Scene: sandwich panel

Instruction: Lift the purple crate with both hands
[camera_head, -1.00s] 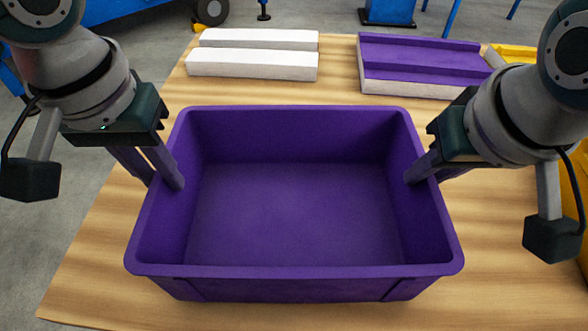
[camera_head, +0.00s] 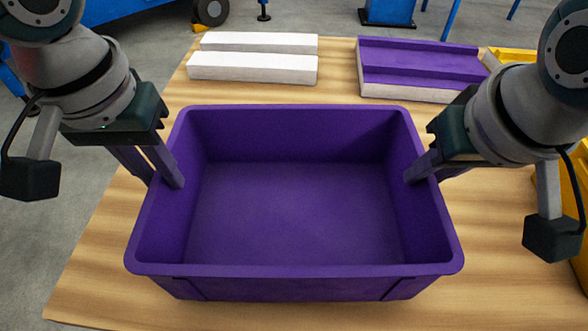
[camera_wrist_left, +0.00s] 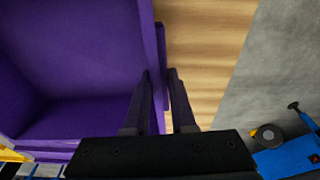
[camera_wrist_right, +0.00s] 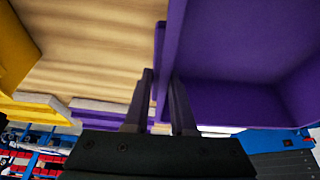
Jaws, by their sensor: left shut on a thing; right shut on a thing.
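The empty purple crate (camera_head: 295,271) is upright and level over the wooden table in the head view, its open top facing up. My left gripper (camera_head: 163,178) is shut on the crate's left wall, one finger inside and one outside. My right gripper (camera_head: 424,174) is shut on the right wall in the same way. The crate wall also shows between the fingers in the left wrist view (camera_wrist_left: 160,70) and in the right wrist view (camera_wrist_right: 161,70). The crate's underside is hidden, so I cannot tell how far it is from the table.
White panels (camera_head: 252,68) and a purple-and-white panel piece (camera_head: 420,70) lie on the wooden table (camera_head: 90,260) behind the crate. A yellow container (camera_head: 579,180) stands at the right edge. Grey floor (camera_head: 40,240) is clear at the left.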

